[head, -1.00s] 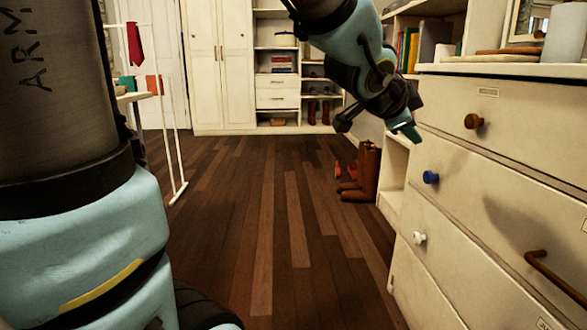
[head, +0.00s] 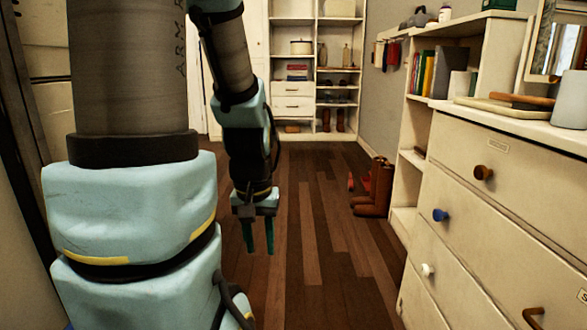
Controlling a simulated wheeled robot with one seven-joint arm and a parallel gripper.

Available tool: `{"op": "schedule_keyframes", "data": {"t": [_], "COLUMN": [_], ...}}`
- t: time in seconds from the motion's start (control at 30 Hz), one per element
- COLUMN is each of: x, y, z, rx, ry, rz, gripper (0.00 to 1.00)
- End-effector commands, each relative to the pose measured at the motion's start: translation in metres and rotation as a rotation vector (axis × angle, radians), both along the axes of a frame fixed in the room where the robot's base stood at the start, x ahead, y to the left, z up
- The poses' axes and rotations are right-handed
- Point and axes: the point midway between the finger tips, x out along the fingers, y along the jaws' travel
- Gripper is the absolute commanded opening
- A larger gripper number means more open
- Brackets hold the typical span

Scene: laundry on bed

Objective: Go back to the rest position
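My arm hangs folded down in the left half of the head view. My gripper (head: 259,238) points down at the end of it, in front of the dark wood floor. Its two green fingers are a little apart, with nothing visible between them. It is clear of the white dresser on the right.
The white dresser (head: 475,225) stands close on the right, with brown, blue and white knobs. Brown boots (head: 376,190) stand on the floor beyond it. A white shelf unit (head: 293,88) is at the back. The wood floor (head: 315,240) between is clear.

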Motion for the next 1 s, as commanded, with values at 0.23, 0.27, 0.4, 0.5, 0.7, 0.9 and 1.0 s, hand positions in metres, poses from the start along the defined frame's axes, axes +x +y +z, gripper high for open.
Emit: {"op": "schedule_keyframes", "data": {"t": [0.23, 0.27, 0.4, 0.5, 0.7, 0.9, 1.0], "x": [0.001, 0.001, 0.001, 0.001, 0.001, 0.001, 0.001], "y": [0.0, 0.0, 0.0, 0.0, 0.0, 0.0, 0.0], "z": [0.092, 0.101, 0.144, 0.175, 0.237, 0.291, 0.307], "rx": [0.0, 0.0, 0.0, 0.0, 0.0, 0.0, 0.0], "ry": [-0.002, -0.002, -0.003, -0.003, -0.003, -0.003, -0.003], "rz": [-0.003, -0.004, -0.004, -0.005, -0.005, -0.005, -0.005], "gripper": [0.38, 0.38, 0.38, 0.38, 0.38, 0.38, 0.38]}}
